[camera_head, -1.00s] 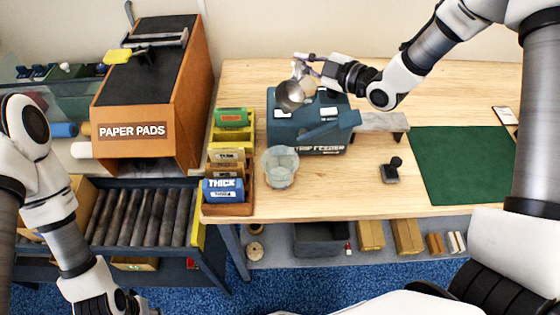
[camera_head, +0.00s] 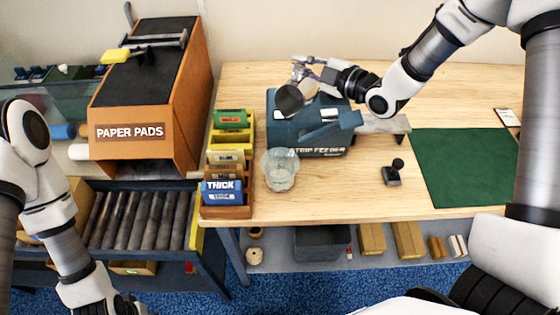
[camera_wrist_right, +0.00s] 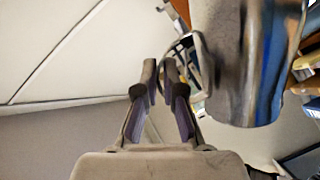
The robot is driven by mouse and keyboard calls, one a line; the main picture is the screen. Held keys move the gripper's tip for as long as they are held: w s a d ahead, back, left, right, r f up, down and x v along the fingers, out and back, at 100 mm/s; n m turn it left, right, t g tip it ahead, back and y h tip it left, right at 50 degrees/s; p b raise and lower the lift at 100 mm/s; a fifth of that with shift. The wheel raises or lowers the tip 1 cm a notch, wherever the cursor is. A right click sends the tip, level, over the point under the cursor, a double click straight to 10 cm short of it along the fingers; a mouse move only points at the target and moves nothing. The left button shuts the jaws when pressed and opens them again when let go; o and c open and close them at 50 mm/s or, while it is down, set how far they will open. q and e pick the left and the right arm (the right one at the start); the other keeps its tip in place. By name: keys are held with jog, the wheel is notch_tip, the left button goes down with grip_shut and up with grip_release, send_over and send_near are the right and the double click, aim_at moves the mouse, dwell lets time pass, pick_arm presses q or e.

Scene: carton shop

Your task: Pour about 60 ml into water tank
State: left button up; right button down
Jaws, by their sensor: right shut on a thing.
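My right gripper (camera_head: 312,68) is shut on the handle of a metal jug (camera_head: 289,101). In the right wrist view the handle sits between the fingers (camera_wrist_right: 165,80) and the jug (camera_wrist_right: 248,60) is beside them. In the head view the jug is tilted over the left part of the teal strip feeder (camera_head: 336,131). A clear container (camera_head: 279,172), perhaps the water tank, stands in front of the feeder's left side. I cannot see a water stream or level. My left arm is at the lower left; its fingers are out of view.
A rack of coloured boxes (camera_head: 227,211) stands left of the clear container. A black-handled stamp (camera_head: 392,175) and a green mat (camera_head: 462,165) lie to the right. The front middle of the wooden table (camera_head: 330,195) is clear.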

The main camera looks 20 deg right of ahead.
jog(key=shift+s+a+b, duration=0.1)
jog(key=shift+a+b, duration=0.05)
jog(key=shift+b, duration=0.2)
dwell(0.5)
jog(key=shift+s+a+f+n+t, duration=0.1)
jog(key=shift+s+a+n+t, duration=0.1)
jog(key=shift+n+t, duration=0.1)
jog(key=shift+s+n+b, duration=0.1)
jog(key=shift+n+b, duration=0.2)
jog(key=shift+b, duration=0.35)
jog(key=shift+s+f+b, duration=0.1)
jog(key=shift+b, duration=0.3)
